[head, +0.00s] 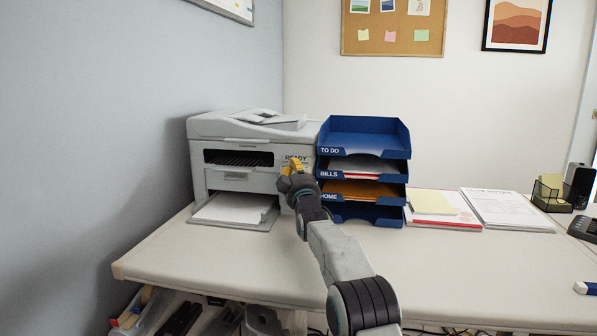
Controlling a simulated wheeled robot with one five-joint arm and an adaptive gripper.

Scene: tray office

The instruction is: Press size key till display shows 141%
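A white printer (228,135) stands on the desk at the left, with paper (232,208) in its lower front tray. At the right of its front is a small display (290,157) that seems to read "READY"; any smaller text is too small to make out. My arm reaches forward from the lower right. My gripper (294,165), with yellow fingertips, is in front of the printer's right front panel, just below and partly over the display. It hides the keys there, so I cannot tell if it touches one. Its opening is not clear.
A blue stacked letter tray (362,128) stands right beside the printer, close to my gripper. Papers (508,210), a pen holder (550,194) and a phone (583,229) lie farther right. The desk front (215,262) is clear. A wall is at the left.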

